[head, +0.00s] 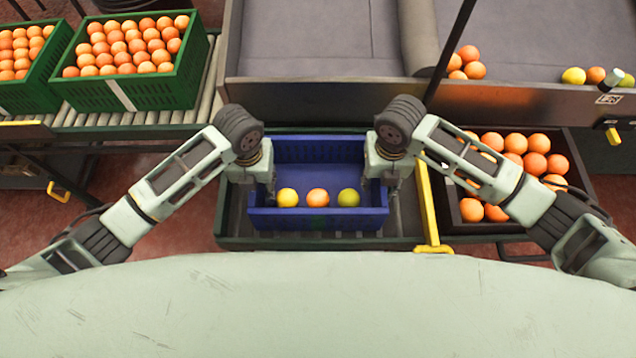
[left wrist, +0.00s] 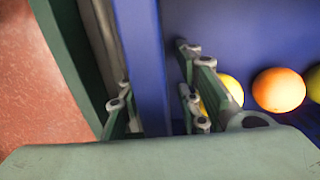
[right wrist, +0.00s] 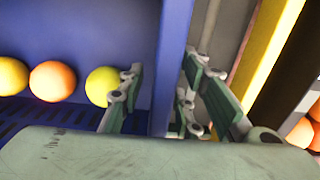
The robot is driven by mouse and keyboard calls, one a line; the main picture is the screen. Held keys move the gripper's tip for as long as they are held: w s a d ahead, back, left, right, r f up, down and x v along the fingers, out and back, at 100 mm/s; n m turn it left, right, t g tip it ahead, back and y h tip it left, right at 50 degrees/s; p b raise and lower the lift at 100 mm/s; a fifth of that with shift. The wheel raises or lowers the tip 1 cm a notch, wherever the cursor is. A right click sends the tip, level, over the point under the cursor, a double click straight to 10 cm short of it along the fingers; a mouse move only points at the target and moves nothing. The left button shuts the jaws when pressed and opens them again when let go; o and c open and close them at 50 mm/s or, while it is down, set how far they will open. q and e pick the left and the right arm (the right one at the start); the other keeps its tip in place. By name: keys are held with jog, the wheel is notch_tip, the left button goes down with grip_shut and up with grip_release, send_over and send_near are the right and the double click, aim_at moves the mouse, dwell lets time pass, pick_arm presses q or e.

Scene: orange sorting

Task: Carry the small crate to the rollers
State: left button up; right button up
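The small blue crate (head: 318,218) sits in front of me on a dark green-edged stand (head: 228,242). It holds a yellow (head: 287,197), an orange (head: 317,197) and a yellow-green fruit (head: 348,197). My left gripper (left wrist: 155,95) has its fingers on either side of the crate's left wall (left wrist: 142,60), with a gap visible on the inner side. My right gripper (right wrist: 160,90) straddles the right wall (right wrist: 172,60) the same way, with gaps showing. Both look open. The rollers (head: 140,117) run at the left, beneath green crates.
Two green crates of oranges (head: 130,88) (head: 30,92) occupy the rollers; bare rollers show in front of them and at their right. A dark crate of oranges (head: 490,229) stands right, beyond a yellow bar (head: 427,205). A grey sorting bin (head: 320,45) is behind.

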pick_arm(q)
grip_shut()
pick_arm(e)
grip_shut()
pick_arm(q)
jog(key=shift+r, duration=0.2)
pick_arm(e)
jog(key=shift+w+r, duration=0.1)
jog(key=shift+r, duration=0.15)
